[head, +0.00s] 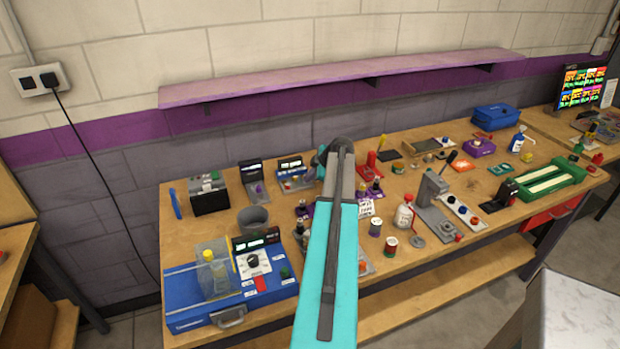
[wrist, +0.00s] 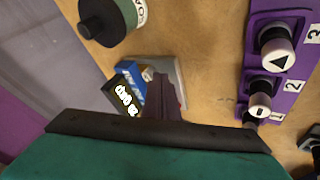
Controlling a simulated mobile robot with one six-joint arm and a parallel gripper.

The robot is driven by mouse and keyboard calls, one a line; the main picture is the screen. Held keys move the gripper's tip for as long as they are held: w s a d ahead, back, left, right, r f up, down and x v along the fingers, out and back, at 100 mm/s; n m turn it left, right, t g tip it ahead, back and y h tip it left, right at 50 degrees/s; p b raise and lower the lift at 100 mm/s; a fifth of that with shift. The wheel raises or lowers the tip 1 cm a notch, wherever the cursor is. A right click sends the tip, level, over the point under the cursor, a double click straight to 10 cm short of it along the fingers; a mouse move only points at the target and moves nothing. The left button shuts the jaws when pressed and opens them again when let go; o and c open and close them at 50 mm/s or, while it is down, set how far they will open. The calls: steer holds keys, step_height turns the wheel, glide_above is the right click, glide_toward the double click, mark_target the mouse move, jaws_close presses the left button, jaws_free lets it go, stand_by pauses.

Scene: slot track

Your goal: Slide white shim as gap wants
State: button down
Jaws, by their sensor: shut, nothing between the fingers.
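I cannot pick out a white shim for certain in either view. In the head view a green slotted track-like block (head: 562,178) with pale strips in it lies at the right end of the bench, far from my arm. My teal and dark grey arm reaches up the middle of the head view and hides part of the bench. My gripper (wrist: 160,122) shows as a dark bar on a teal body at the bottom of the wrist view. It is shut and empty, with its fingertips not clearly seen.
The wooden bench (head: 400,285) is crowded. A blue box device (head: 200,310) stands front left, a grey lever press (head: 435,205) right of my arm. A purple shelf (head: 330,75) hangs above. The wrist view shows a purple knob panel (wrist: 262,55) and a green-black cylinder (wrist: 112,18).

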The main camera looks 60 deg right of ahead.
steer(key=shift+w, duration=0.1)
steer(key=shift+w+d+f+b, duration=0.15)
steer(key=shift+w+d+b, duration=0.3)
steer(key=shift+b, duration=0.5)
steer(key=shift+w+d+r+b, duration=0.25)
steer(key=shift+d+r+b, duration=0.05)
steer(key=shift+r, duration=0.05)
steer(key=shift+a, duration=0.1)
steer(key=shift+s+a+f+b, duration=0.15)
steer(key=shift+s+a+b, duration=0.2)
steer(key=shift+a, duration=0.3)
steer(key=shift+s+a+b, duration=0.4)
steer(key=shift+s+a, duration=0.6)
steer(key=shift+s, duration=0.05)
steer(key=shift+s+a, duration=0.15)
steer(key=shift+s, duration=0.15)
steer(key=b+v, duration=0.2)
steer(key=v, duration=0.7)
steer(key=shift+s+r+b, duration=0.15)
steer(key=shift+r+b, duration=0.2)
steer(key=shift+r, duration=0.05)
